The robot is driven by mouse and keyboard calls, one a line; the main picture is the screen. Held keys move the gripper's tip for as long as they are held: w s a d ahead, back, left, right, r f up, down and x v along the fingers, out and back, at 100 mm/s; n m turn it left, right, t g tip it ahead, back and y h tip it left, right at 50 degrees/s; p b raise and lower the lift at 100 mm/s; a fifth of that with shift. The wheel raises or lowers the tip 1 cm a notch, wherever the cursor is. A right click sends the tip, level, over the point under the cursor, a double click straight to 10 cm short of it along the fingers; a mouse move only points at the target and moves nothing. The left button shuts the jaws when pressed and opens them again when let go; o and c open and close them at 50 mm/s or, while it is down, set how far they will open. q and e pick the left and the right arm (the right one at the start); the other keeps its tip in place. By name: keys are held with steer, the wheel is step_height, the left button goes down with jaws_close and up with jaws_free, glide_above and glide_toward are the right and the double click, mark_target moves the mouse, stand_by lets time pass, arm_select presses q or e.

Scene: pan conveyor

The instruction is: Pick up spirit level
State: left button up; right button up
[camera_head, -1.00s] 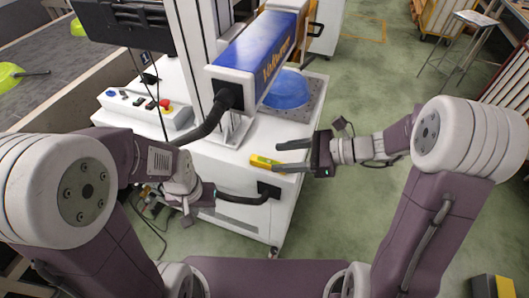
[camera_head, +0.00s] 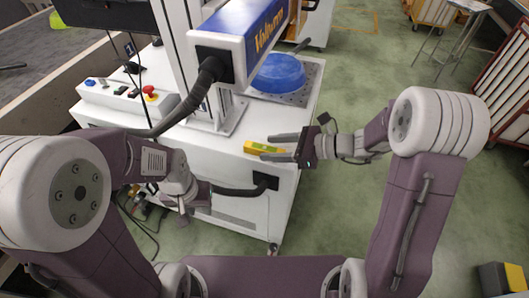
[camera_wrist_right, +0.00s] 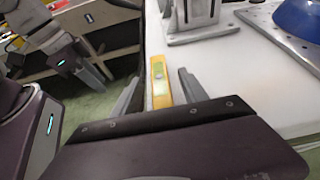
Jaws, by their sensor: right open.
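A yellow spirit level (camera_head: 262,148) lies on the white machine top near its front edge in the head view. In the right wrist view the spirit level (camera_wrist_right: 159,82) lies lengthwise between the two fingers, with a pale greenish vial showing. My right gripper (camera_head: 272,146) is open, with its fingers to either side of the level; I cannot tell whether they touch it. The right gripper (camera_wrist_right: 157,90) also shows both fingers apart in the wrist view. My left gripper (camera_head: 196,199) is low in front of the machine, away from the level; its jaw state is unclear.
The white machine top (camera_head: 226,150) bears a blue round pan (camera_head: 277,73) on a perforated plate, a blue-and-white marking head (camera_head: 240,40) on a column, and a control box (camera_head: 125,98) with a red button. A black cable (camera_head: 240,189) runs along the front. Green floor lies right.

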mark_target(268, 148)
steer(key=x, duration=0.3)
steer(key=shift+f, duration=0.1)
arm_select(q)
steer(key=shift+f, duration=0.5)
arm_select(e)
steer(key=shift+c, duration=0.3)
jaws_close()
steer(key=shift+r, duration=0.2)
